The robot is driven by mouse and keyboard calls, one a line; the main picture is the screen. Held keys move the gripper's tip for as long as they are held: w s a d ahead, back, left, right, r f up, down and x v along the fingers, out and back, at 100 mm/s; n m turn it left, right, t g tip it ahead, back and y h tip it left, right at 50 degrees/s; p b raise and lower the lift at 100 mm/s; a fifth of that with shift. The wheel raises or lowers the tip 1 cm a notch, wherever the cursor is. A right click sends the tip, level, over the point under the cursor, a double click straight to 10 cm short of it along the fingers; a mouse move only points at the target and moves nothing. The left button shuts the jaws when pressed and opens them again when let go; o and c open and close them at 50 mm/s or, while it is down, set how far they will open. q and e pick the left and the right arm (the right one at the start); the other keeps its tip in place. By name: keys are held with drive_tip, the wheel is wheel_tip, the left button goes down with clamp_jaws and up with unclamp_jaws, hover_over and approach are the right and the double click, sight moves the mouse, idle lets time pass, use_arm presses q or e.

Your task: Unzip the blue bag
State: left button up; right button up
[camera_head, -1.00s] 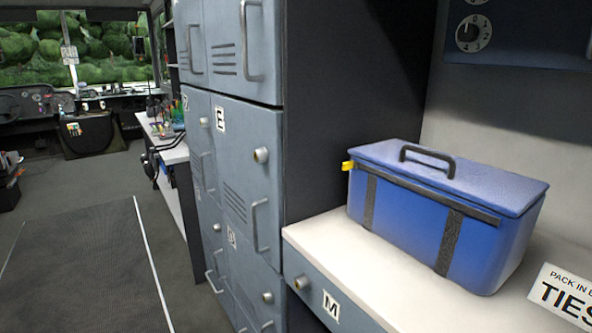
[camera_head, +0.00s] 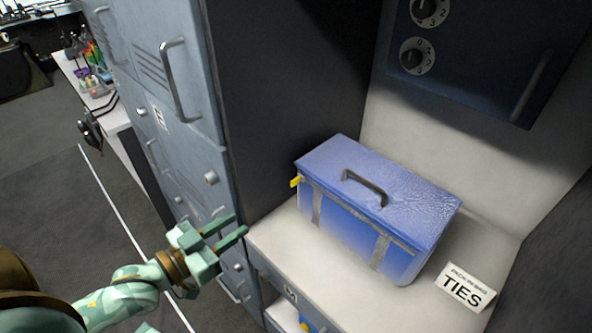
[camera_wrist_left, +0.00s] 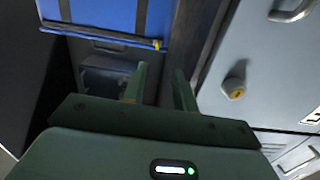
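The blue bag (camera_head: 335,220) sits upright on a white counter, with its lid shut and a dark handle on top. A yellow zipper pull (camera_head: 295,181) sticks out at the left end of the zip under the lid. In the left wrist view the bag (camera_wrist_left: 105,14) is at the top, with the yellow pull (camera_wrist_left: 156,44) beyond the fingertips. My left gripper (camera_head: 241,227) is open and empty, left of the bag and apart from it. My right gripper is not in view.
The white counter (camera_head: 290,240) has clear room in front of the bag. A "TIES" card (camera_head: 465,288) stands to its right. Grey lockers (camera_head: 180,90) with handles and knobs rise on the left. A partly open drawer (camera_head: 285,318) is below the counter.

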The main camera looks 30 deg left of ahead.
sight(291, 183)
use_arm(q)
drive_tip(key=shift+t, duration=0.3)
drive_tip(key=x, duration=0.5)
drive_tip(key=b+x, duration=0.1)
drive_tip(key=x, duration=0.4)
drive_tip(key=r+x, duration=0.1)
drive_tip(key=x, duration=0.5)
drive_tip(key=shift+d+r+b, duration=0.1)
drive_tip(key=shift+d+b, duration=0.15)
drive_tip(key=shift+b, duration=0.1)
clamp_jaws()
